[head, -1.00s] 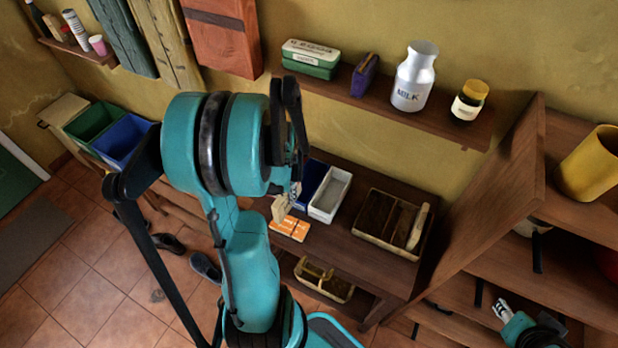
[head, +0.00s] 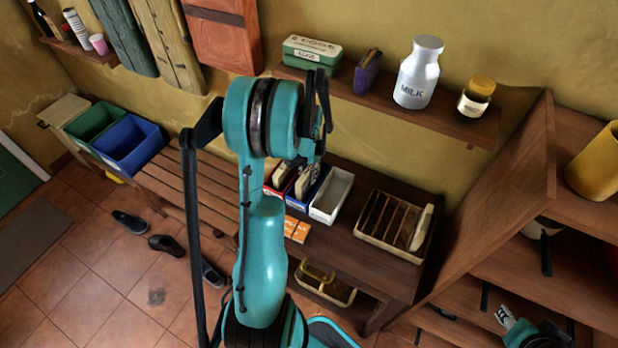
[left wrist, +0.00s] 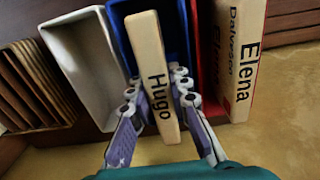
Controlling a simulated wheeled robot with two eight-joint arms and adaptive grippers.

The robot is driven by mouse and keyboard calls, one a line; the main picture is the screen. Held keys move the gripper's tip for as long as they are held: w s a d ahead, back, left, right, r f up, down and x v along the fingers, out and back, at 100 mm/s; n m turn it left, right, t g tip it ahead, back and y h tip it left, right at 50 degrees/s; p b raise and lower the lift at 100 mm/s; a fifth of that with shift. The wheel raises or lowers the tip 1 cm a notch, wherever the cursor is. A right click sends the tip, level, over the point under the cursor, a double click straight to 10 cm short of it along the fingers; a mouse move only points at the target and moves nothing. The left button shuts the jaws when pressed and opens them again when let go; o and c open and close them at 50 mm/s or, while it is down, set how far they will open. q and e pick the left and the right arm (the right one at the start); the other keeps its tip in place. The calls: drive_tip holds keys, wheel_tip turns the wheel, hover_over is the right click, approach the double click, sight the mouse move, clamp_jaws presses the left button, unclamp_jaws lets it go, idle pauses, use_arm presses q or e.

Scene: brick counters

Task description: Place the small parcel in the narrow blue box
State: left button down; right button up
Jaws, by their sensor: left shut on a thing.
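A small cream parcel marked Hugo (left wrist: 157,60) is gripped between the two fingers of my left gripper (left wrist: 158,88). The parcel (head: 307,181) is on edge and lined up lengthwise with the narrow blue box (left wrist: 183,32). Blue walls show on both sides of it in the left wrist view. How deep it sits in the box I cannot tell. In the head view the blue box (head: 297,204) stands between a red and a white box, partly hidden by my left arm. My right gripper (head: 505,317) is at the lower right, away from the boxes; its fingers are too small to read.
A red box (head: 269,190) holds a parcel marked Elena (left wrist: 238,60). A white box (head: 320,212) is empty. A divided wooden tray (head: 385,246) stands to the right, and orange cards (head: 298,230) lie in front. A shelf (head: 440,118) with a milk can hangs above.

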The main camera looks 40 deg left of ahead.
use_arm(q)
drive_tip(key=shift+w+a+f, duration=0.1)
drive_tip(key=shift+w+f, duration=0.1)
drive_tip(key=shift+f, duration=0.75)
drive_tip(key=shift+r, duration=0.1)
drive_tip(key=c, duration=1.7)
unclamp_jaws()
drive_tip(key=shift+f+b, duration=0.2)
drive_tip(key=shift+b, duration=0.15)
drive_tip(key=shift+r, duration=0.1)
